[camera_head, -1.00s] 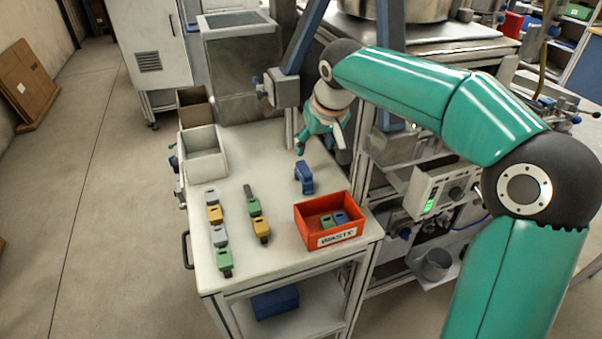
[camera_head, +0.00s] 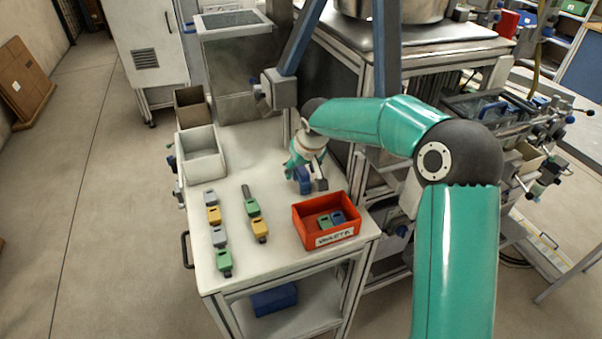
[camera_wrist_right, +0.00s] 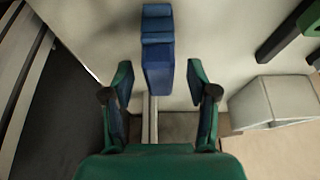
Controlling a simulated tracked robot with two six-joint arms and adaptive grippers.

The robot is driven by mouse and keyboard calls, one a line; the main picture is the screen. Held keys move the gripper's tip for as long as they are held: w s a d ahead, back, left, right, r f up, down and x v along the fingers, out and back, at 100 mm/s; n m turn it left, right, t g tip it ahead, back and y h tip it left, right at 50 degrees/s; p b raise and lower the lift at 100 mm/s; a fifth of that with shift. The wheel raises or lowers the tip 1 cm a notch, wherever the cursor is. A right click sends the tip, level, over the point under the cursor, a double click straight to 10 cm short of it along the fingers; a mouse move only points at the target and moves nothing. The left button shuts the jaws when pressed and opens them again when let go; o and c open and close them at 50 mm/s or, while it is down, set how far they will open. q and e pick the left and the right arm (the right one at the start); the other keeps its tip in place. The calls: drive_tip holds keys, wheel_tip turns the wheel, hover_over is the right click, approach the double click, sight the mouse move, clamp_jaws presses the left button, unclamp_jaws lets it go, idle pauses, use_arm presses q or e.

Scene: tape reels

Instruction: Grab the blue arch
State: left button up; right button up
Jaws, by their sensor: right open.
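The blue arch (camera_head: 304,182) stands on the white table behind the red bin, partly covered by my right gripper in the head view. My right gripper (camera_head: 307,172) is open at the arch. In the right wrist view the arch (camera_wrist_right: 158,52) lies just beyond and between the open fingertips of the right gripper (camera_wrist_right: 161,82), with a gap on both sides. It is not held. My left gripper is not in view.
The red bin (camera_head: 352,228) with small blocks inside stands close in front of the arch. Two rows of coloured blocks (camera_head: 214,215) lie to the left. A white bin (camera_head: 203,165) sits at the table's left edge. The table between is clear.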

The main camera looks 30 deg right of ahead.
clamp_jaws()
idle(0.3)
